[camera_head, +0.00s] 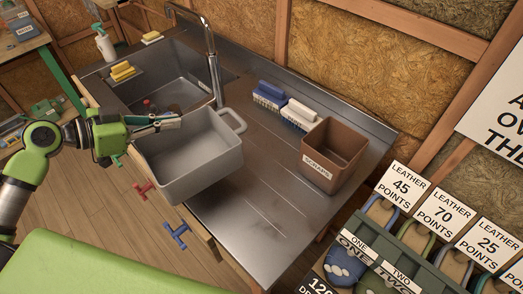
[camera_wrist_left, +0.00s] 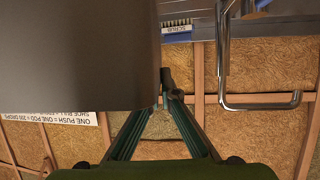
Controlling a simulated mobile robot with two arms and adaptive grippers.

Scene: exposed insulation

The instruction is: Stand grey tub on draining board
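The grey tub (camera_head: 195,165) is upright, with a loop handle at its right end. In the head view it appears raised at the front edge of the steel draining board (camera_head: 265,205), its near left part overhanging the edge. My left gripper (camera_head: 172,122) comes in from the left at the tub's back left rim. In the left wrist view the fingers (camera_wrist_left: 171,88) converge beside the tub's grey wall (camera_wrist_left: 80,55) and look closed on its rim or handle; the exact contact is hidden. My right gripper is not in view.
A brown scraps bin (camera_head: 332,158) stands on the board's right side. Blue and white brushes (camera_head: 285,105) lie at the back. The sink (camera_head: 175,85) and tap (camera_head: 212,60) are behind the tub. The middle of the board is clear.

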